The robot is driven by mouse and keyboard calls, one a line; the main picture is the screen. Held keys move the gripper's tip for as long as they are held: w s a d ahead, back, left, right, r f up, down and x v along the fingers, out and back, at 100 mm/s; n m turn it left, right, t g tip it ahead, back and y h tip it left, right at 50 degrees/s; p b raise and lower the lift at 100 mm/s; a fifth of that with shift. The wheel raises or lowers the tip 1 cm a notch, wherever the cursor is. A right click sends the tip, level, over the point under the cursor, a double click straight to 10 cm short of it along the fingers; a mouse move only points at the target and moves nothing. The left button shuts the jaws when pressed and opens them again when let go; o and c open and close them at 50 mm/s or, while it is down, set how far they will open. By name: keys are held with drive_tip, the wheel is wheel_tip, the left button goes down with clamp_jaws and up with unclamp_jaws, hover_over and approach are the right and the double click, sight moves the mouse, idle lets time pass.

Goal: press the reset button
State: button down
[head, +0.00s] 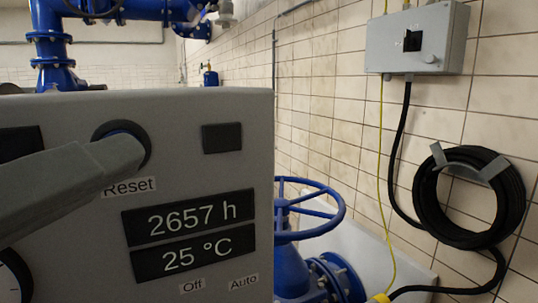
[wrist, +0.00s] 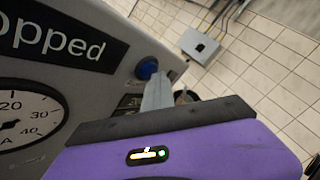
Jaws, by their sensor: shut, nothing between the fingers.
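The reset button is a blue cap in a dark round ring (head: 126,127) on the grey panel, above the label "Reset" (head: 130,187). My gripper (head: 125,154) reaches in from the left, its fingers shut with nothing between them. Its tip covers the lower part of the button in the head view. In the wrist view the blue button (wrist: 146,68) shows just beyond and left of the tip of my fingers (wrist: 160,82). I cannot tell whether the tip touches the button.
The panel (head: 230,105) also carries a dark square (head: 222,138), readouts of 2657 h and 25 °C (head: 190,240), and a round gauge (wrist: 25,115). A blue handwheel (head: 318,210), a coiled black hose (head: 440,205) and a wall switch box (head: 415,42) stand to the right.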

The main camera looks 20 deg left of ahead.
drive_tip(key=shift+s+d, duration=0.1)
drive_tip(key=s+d+b, duration=0.2)
drive_tip(key=s+d, duration=0.2)
drive_tip(key=shift+d+b, duration=0.3)
drive_tip(key=shift+b, duration=0.1)
idle(0.3)
drive_tip(key=shift+w, duration=0.15)
idle(0.4)
